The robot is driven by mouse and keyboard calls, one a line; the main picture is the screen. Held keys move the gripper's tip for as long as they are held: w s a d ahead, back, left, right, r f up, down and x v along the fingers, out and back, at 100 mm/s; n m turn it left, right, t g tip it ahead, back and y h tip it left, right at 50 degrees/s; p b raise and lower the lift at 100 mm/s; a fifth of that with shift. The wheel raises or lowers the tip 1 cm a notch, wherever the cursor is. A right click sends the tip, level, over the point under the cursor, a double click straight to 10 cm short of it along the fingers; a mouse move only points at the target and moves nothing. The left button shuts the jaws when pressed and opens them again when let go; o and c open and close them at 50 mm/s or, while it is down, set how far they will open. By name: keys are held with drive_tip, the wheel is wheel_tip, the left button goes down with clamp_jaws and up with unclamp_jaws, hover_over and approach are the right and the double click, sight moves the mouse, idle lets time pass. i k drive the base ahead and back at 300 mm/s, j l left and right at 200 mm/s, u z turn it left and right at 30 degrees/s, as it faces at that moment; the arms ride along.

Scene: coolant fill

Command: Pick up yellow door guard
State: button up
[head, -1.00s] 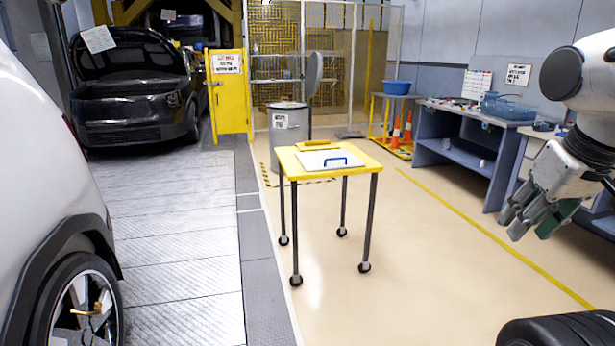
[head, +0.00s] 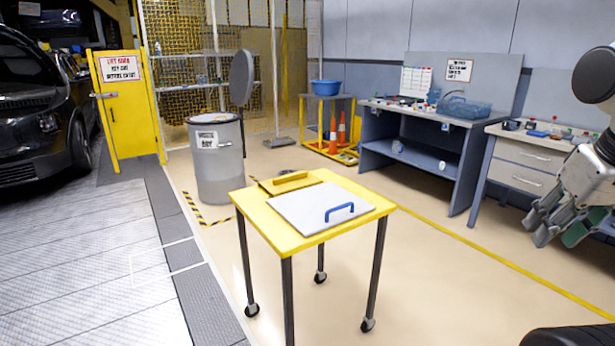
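A yellow flat piece with a raised yellow handle (head: 290,179), which looks like the door guard, lies on the back left of the yellow-topped cart (head: 352,187). A white panel with a blue handle (head: 300,211) lies in front of it, and the two touch or nearly touch. My gripper (head: 557,232) hangs at the right edge, well to the right of the cart and apart from everything on it. Its grey fingers point down and left, a green pad shows, and they look spread with nothing between them.
A grey drum (head: 215,170) stands behind the cart. A yellow gate (head: 127,112) and black car (head: 40,105) are at left. Workbenches (head: 400,155), a blue basin (head: 326,87) and orange cones (head: 342,130) line the back. The floor right of the cart is clear.

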sight(287, 183)
drive_tip(key=i+j+z, duration=0.2)
drive_tip(key=j, duration=0.5)
drive_tip(key=i+j+z, duration=0.2)
drive_tip(key=i+j, duration=0.2)
drive_tip(key=j, duration=0.3)
drive_tip(key=i+j+z, duration=0.2)
drive_tip(key=j, duration=0.55)
drive_tip(key=i+j+z, duration=0.15)
drive_tip(key=j, duration=0.65)
drive_tip(key=i+j+z, duration=0.2)
drive_tip(key=j, duration=0.6)
drive_tip(key=j+z, duration=0.2)
drive_tip(key=j, duration=0.6)
drive_tip(key=i+j, duration=0.1)
drive_tip(key=j, duration=0.35)
drive_tip(key=i+j+z, duration=0.1)
drive_tip(key=j, duration=0.35)
drive_tip(key=i+j, duration=0.1)
drive_tip(key=j, duration=0.35)
